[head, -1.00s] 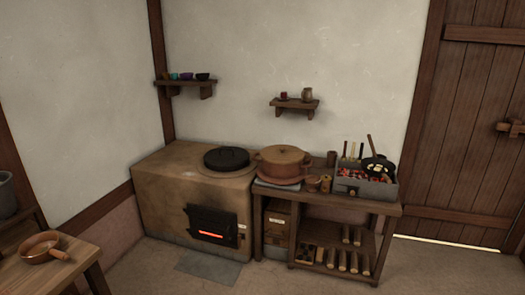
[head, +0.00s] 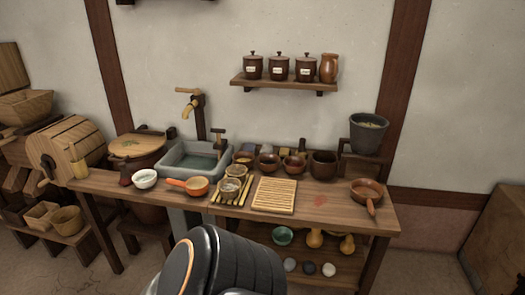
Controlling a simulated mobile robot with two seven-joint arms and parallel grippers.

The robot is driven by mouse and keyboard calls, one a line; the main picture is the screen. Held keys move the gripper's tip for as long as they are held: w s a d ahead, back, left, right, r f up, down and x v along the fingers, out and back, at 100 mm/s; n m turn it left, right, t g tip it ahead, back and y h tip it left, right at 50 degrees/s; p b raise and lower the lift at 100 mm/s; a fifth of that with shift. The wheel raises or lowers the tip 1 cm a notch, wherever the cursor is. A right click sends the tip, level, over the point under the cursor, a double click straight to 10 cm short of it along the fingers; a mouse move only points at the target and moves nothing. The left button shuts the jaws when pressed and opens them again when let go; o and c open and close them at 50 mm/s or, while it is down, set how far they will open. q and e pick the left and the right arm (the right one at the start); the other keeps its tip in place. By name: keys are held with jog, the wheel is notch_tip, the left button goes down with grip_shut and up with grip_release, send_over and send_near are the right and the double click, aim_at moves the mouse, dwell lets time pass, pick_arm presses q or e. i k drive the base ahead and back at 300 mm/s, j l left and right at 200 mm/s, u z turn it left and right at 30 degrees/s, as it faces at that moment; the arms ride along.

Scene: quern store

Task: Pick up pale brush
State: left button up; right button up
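I cannot make out a pale brush for certain. A small pale yellow upright object (head: 80,168) stands at the left end of the wooden counter (head: 335,205) and may be it; it is too small to tell. Slim pale sticks (head: 247,190) lie by the small bowls at the counter's middle. A dark part of my own arm shows at the bottom centre. Neither of my grippers is in view.
A sink (head: 190,163) with a tap, a white bowl (head: 145,178), an orange pan (head: 197,186), a slatted mat (head: 274,196) and a brown pan (head: 367,192) are on the counter. A wall shelf (head: 284,85) holds jars. A wooden barrel machine (head: 68,147) stands left.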

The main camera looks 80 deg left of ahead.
aim_at(301, 152)
jog(key=u, duration=1.55)
